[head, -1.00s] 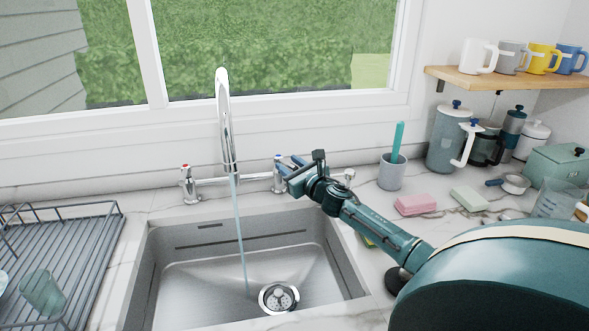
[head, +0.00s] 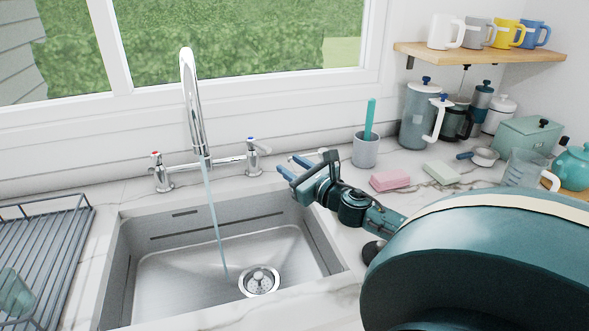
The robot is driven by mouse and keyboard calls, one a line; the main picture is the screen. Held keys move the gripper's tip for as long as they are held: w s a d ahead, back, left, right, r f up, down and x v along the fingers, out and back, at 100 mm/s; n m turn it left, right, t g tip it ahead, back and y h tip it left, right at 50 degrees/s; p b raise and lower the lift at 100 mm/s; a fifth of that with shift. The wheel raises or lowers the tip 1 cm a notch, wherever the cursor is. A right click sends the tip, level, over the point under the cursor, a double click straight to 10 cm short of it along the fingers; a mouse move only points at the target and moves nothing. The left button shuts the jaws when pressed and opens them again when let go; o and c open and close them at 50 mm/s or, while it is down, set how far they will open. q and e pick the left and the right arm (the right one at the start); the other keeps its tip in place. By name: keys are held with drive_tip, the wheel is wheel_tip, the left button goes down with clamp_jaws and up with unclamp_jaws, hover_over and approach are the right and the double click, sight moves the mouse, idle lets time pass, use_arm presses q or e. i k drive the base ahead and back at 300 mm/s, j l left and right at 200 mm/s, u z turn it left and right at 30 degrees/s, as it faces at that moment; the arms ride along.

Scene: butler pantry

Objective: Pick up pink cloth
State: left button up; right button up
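The pink cloth (head: 390,180) looks like a small folded pink block lying on the marble counter, right of the sink. My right gripper (head: 292,168) is over the sink's back right corner, left of the pink cloth and apart from it. Its two blue fingers are spread with nothing between them. They point left, toward the blue-marked tap handle (head: 257,153), with a gap between. My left gripper is not in view.
Water runs from the faucet (head: 190,95) into the steel sink (head: 190,270). A pale green block (head: 442,172) lies right of the pink cloth. A grey cup (head: 366,150) with a teal stick stands behind it. A dish rack (head: 45,250) is at left.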

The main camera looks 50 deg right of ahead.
sight(396, 179)
drive_tip(key=k+j, duration=0.7)
drive_tip(key=k, duration=0.2)
